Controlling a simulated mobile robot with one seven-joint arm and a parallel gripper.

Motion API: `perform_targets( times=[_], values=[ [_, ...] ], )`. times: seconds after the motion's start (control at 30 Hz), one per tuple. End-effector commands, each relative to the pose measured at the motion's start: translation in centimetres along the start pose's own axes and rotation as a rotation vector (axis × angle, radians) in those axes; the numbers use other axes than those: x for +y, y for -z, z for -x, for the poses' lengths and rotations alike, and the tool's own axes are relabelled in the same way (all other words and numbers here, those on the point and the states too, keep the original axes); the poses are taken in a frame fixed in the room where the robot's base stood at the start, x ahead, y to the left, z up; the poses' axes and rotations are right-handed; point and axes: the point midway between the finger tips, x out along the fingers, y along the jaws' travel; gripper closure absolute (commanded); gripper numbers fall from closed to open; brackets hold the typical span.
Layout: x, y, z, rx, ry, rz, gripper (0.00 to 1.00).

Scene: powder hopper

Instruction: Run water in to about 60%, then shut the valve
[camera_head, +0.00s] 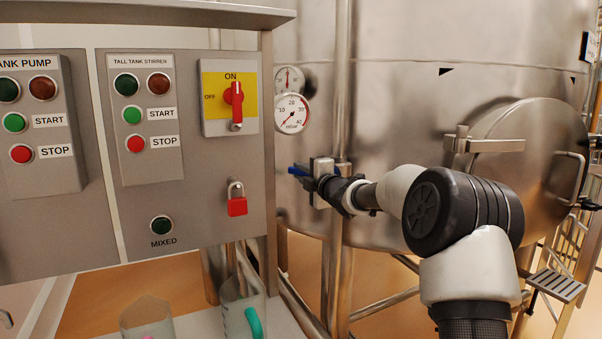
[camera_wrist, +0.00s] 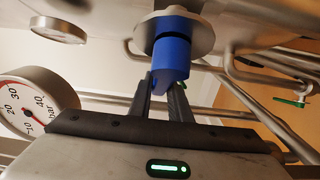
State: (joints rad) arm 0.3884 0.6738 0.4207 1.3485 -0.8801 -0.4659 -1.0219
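The valve's blue lever (camera_head: 299,170) sticks out to the left in front of the tall steel tank (camera_head: 400,110). In the wrist view the blue lever (camera_wrist: 172,55) hangs below a round metal flange, and its lower end lies between the two dark fingers. My gripper (camera_head: 316,172) appears shut on it; the fingers partly hide the contact. The mbar dial (camera_head: 292,113) has its red needle pointing to the lower left, at the low end of the scale. This dial also shows in the wrist view (camera_wrist: 35,105). The water level itself is not visible.
The control panel (camera_head: 200,190) stands close on the left, with a red rotary switch (camera_head: 235,100) upright at ON and a red padlock (camera_head: 237,199). A second gauge (camera_head: 289,79) sits above the dial. A vertical pipe (camera_head: 342,80) rises beside my gripper. Jugs (camera_head: 243,310) stand below.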

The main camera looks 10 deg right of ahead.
Motion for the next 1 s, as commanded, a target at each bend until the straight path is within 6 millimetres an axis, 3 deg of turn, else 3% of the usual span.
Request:
perform_targets(
  times=[0.4,1.0],
  values=[
    [-0.2,0.0,0.0,-0.001,-0.068,-0.050,1.00],
    [3.5,-0.5,0.7,0.001,-0.346,-0.269,1.00]
  ],
)
